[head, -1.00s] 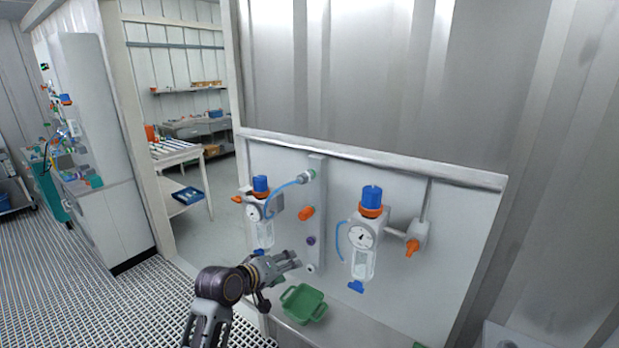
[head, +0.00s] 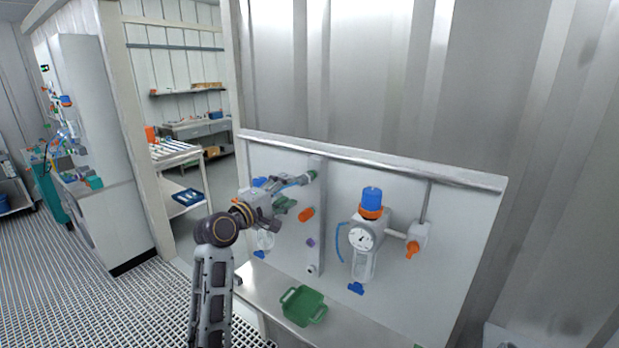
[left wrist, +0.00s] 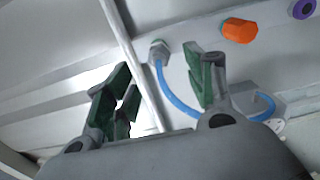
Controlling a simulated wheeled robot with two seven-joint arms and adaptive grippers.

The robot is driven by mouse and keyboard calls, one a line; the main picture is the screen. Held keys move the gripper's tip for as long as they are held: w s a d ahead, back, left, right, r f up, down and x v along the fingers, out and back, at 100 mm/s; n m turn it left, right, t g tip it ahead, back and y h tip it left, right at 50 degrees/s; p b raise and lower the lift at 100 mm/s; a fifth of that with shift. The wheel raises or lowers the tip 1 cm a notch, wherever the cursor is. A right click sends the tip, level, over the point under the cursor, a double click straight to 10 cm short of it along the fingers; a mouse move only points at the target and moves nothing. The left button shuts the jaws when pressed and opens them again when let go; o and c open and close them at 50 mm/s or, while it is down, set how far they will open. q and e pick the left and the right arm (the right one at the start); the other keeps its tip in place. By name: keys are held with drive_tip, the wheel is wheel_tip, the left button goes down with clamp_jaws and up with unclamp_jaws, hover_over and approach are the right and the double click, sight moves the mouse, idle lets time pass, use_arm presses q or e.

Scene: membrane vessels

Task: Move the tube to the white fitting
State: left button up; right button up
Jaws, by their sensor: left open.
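The blue tube (left wrist: 166,92) runs from a grey-green connector (left wrist: 159,49) on the panel's fitting strip and curves down and right in the left wrist view. In the head view, the connector (head: 311,175) shows at the top of the strip, and my left arm hides most of the tube. My left gripper (head: 294,193) is open just left of the connector. In the left wrist view, its green-padded fingers (left wrist: 165,88) stand apart with the tube showing between them; I cannot tell whether they touch it. The white fitting (head: 312,270) is at the strip's bottom. My right gripper is not in view.
An orange fitting (head: 306,214) and a purple one (head: 311,242) sit between the connector and white fitting. A blue-capped regulator with gauge (head: 365,236) stands right of the strip. A green tray (head: 304,306) lies on the ledge below. Another regulator is partly behind my arm.

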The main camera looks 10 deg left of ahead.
sight(298, 183)
use_arm(q)
drive_tip(key=shift+w+r, duration=0.1)
idle(0.4)
drive_tip(key=shift+b+x, duration=0.6)
drive_tip(key=shift+x, duration=1.85)
drive_tip(key=shift+p+x, duration=0.4)
drive_tip(key=shift+x, duration=0.35)
drive_tip(key=shift+p+x, duration=0.4)
drive_tip(key=shift+x, duration=0.85)
drive_tip(key=shift+p, duration=0.7)
clamp_jaws()
